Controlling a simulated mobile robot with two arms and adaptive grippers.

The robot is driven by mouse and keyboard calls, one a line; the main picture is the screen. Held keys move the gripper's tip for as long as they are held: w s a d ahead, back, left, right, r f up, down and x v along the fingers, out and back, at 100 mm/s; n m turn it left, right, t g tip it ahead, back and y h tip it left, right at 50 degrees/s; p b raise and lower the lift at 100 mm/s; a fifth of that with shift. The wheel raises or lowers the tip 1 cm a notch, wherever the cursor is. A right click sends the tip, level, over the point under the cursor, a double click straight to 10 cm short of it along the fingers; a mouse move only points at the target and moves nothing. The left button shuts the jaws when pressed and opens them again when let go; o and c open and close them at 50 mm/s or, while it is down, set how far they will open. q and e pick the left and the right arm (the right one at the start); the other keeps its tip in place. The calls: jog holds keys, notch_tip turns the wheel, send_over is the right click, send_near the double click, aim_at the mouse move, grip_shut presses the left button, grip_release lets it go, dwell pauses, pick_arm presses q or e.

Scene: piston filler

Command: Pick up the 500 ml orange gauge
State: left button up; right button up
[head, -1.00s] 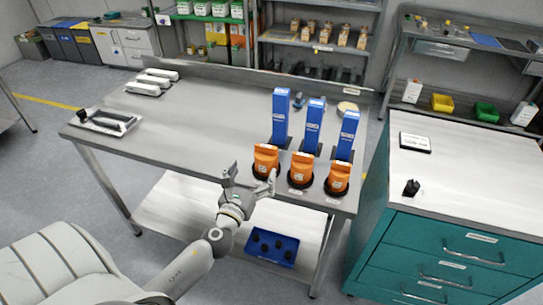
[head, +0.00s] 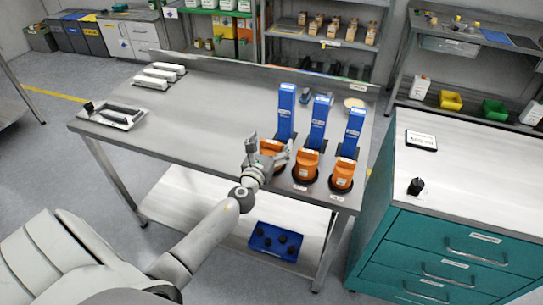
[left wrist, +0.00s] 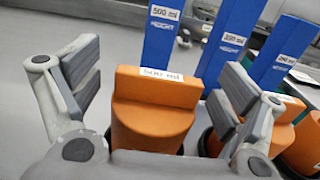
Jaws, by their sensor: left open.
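The 500 ml orange gauge (left wrist: 152,125) stands upright between the two spread fingers of my left gripper (left wrist: 160,82) in the left wrist view; its label is blurred. A gap shows between each finger and the gauge. In the head view this gauge (head: 271,147) is the leftmost orange one, partly hidden by my open left gripper (head: 268,151). Behind it stands a tall blue block (head: 287,108), whose label reads 500 ml in the left wrist view (left wrist: 160,38). My right gripper is not in view.
Two more orange gauges (head: 306,165) (head: 342,174) stand close to the right, with blue blocks (head: 319,120) (head: 352,132) behind them. The left of the steel table (head: 200,110) is mostly clear. A teal drawer cabinet (head: 455,240) stands to the right.

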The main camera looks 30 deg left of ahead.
pick_arm(q)
jog(key=shift+c, duration=0.2)
jog(key=c, duration=1.4)
jog(key=shift+r, duration=0.1)
jog(key=shift+c, duration=0.7)
